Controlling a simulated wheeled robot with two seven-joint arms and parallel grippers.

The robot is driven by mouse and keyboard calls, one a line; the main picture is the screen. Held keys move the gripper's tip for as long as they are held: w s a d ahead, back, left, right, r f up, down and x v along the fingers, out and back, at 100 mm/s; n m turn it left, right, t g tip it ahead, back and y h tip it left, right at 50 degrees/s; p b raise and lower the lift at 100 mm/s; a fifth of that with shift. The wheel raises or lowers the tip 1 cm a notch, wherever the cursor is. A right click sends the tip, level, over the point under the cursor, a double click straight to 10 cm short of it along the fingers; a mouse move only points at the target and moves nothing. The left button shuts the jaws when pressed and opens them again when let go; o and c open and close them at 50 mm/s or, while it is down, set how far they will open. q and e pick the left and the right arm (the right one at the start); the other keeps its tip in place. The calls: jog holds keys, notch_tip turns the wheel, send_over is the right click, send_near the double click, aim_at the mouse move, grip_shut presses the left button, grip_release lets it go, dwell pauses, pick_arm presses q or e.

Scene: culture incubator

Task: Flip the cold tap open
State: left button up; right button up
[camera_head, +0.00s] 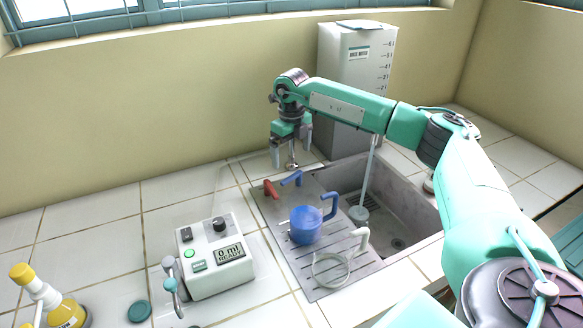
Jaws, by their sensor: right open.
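The blue tap lever (291,179), which looks like the cold tap, sits at the back of the sink's drainboard. A red tap lever (271,189) sits just left of it. My right gripper (291,158) is open and points down above and behind the levers. A small metal part, perhaps the spout, shows between its fingers. I cannot tell whether the fingers touch it. My left gripper is not in view.
The grey sink basin (425,222) is to the right. A dispenser box (213,258) stands left, and a tall grey water tank (346,60) stands behind my right arm.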

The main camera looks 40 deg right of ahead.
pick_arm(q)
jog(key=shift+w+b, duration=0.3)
pick_arm(e)
notch_tip(320, 180, up, 6)
jog(key=shift+r, duration=0.25)
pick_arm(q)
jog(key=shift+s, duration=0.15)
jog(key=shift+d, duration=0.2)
